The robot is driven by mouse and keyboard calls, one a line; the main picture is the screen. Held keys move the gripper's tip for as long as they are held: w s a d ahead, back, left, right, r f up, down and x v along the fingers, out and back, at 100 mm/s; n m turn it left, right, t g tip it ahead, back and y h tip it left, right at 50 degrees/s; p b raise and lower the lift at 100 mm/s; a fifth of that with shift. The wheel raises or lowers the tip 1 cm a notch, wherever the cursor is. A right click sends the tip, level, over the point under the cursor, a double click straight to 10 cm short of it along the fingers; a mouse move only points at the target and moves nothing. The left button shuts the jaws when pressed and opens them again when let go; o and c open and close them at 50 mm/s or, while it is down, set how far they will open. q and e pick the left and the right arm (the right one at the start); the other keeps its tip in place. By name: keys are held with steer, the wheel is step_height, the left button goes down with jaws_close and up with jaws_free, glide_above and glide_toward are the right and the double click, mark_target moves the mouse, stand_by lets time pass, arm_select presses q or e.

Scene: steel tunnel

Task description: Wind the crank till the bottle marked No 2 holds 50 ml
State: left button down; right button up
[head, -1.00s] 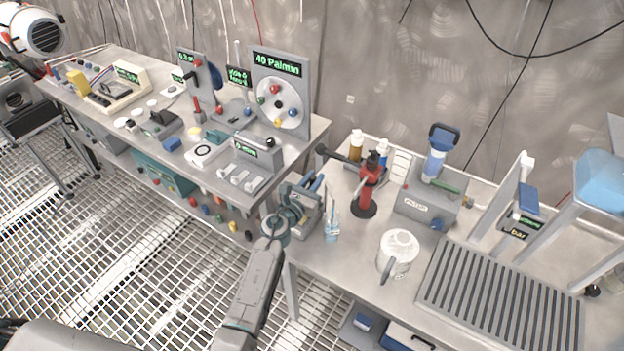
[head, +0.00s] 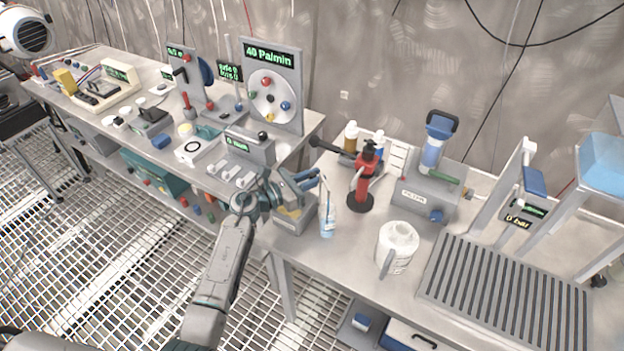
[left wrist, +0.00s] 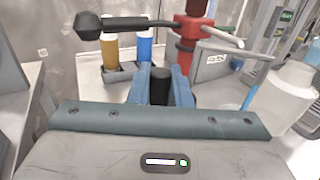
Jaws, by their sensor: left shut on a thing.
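My left gripper (head: 306,182) is above a small grey box (head: 296,218) at the left end of the right bench. In the left wrist view its blue fingers are closed around a short upright black cylindrical grip (left wrist: 160,86). What the grip joins to below is hidden, so I cannot tell whether it is the crank's handle. An amber bottle (left wrist: 109,52) and a blue bottle (left wrist: 145,47) stand behind. No bottle mark or level is readable.
A red post (head: 362,188) with a long black-ended lever stands close behind the clear bottle. A white jug (head: 396,248), a grey filter unit (head: 425,205) and a slatted rack (head: 505,295) occupy the right bench. The left bench carries several instruments, including a dial panel (head: 285,118).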

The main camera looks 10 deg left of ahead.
stand_by(0.3)
arm_select(q)
steer(key=c, duration=1.4)
jaws_free()
steer(key=shift+a+f, duration=0.1)
